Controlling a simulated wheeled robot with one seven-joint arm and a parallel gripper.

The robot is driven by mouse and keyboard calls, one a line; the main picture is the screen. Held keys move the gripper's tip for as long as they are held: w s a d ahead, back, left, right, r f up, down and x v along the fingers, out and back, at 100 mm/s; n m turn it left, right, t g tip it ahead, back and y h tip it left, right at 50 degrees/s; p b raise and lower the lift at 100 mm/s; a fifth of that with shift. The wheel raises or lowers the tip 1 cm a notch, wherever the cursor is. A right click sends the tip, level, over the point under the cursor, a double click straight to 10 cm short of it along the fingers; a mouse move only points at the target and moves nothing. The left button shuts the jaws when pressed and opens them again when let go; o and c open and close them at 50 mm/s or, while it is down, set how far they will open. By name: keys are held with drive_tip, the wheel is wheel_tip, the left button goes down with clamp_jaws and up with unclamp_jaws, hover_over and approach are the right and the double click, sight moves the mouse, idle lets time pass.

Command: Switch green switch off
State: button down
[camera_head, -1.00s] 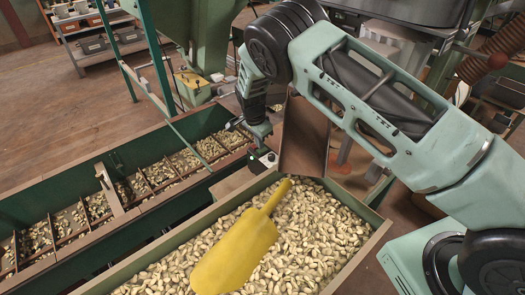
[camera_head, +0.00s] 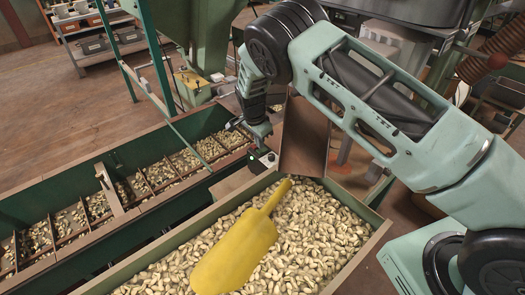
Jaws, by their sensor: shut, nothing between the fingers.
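The green switch (camera_head: 252,158) shows as a small lit green spot on the left part of a small control box (camera_head: 264,162). The box sits at the far corner of the nut hopper. My gripper (camera_head: 262,143) points down right above the box, with its tips at or very near the box top. I cannot tell whether they touch it. The gripper is shut and holds nothing. Part of the box top is hidden behind the fingers.
A hopper (camera_head: 352,268) full of nuts holds a yellow scoop (camera_head: 236,250). A green conveyor trough (camera_head: 60,190) with nuts in compartments runs along the left. A brown metal plate (camera_head: 304,138) stands just right of the box. Open floor (camera_head: 60,100) lies at upper left.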

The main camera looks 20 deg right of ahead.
sight(259, 151)
drive_tip(key=shift+f+b, duration=0.6)
drive_tip(key=shift+f, duration=0.3)
idle(0.6)
drive_tip(key=shift+r, duration=0.1)
drive_tip(key=shift+r+p, duration=2.15)
drive_tip(key=shift+r, duration=1.3)
